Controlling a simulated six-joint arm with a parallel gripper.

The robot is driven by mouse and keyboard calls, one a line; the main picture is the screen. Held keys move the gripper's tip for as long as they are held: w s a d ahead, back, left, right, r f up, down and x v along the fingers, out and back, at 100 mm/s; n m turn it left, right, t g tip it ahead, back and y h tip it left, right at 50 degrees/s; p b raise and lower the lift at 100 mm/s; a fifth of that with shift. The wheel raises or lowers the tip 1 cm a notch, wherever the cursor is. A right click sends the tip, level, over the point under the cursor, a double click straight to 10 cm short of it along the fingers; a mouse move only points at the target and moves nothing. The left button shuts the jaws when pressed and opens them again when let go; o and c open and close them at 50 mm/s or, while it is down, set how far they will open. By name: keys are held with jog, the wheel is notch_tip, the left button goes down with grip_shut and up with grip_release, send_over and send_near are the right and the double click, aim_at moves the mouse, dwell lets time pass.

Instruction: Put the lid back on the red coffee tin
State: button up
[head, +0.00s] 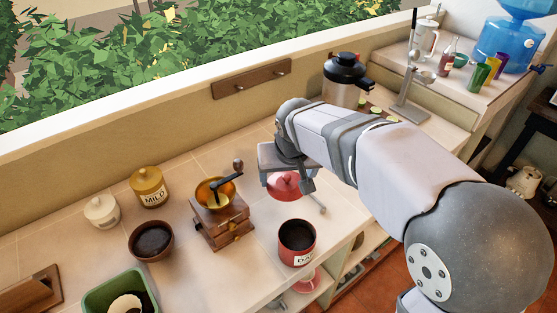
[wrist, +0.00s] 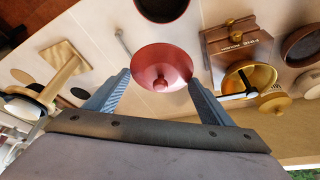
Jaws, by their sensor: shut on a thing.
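The red coffee tin (head: 297,236) stands upright and open on the counter, dark coffee showing inside. Part of it shows at the top of the wrist view (wrist: 162,12). The red lid (head: 284,187), a shallow dome with a small round knob, is apart from the tin, behind it and slightly left in the head view. My gripper (head: 289,178) is shut on the lid. In the wrist view my gripper's two fingers (wrist: 159,82) are at opposite sides of the lid (wrist: 162,62), knob facing the camera. The lid's height above the counter is hard to tell.
A wooden coffee grinder (head: 221,221) stands left of the tin, with a brown bowl (head: 151,241), yellow jar (head: 149,187) and white jar (head: 101,211) farther left. A thin metal utensil (head: 316,201) lies near the lid. The counter's front edge is close to the tin.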

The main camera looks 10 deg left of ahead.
jog(key=s+d, duration=0.3)
jog(key=s, duration=0.5)
jog(key=shift+d+f, duration=0.4)
jog(key=shift+f, duration=0.05)
jog(key=shift+f, duration=0.15)
jog(key=shift+w+f+b, duration=0.1)
jog(key=shift+f+b, duration=2.7)
jog(key=shift+f, duration=0.25)
jog(key=shift+f, duration=0.45)
jog(key=o, duration=1.1)
jog(key=shift+o, duration=0.4)
jog(key=shift+r, duration=0.1)
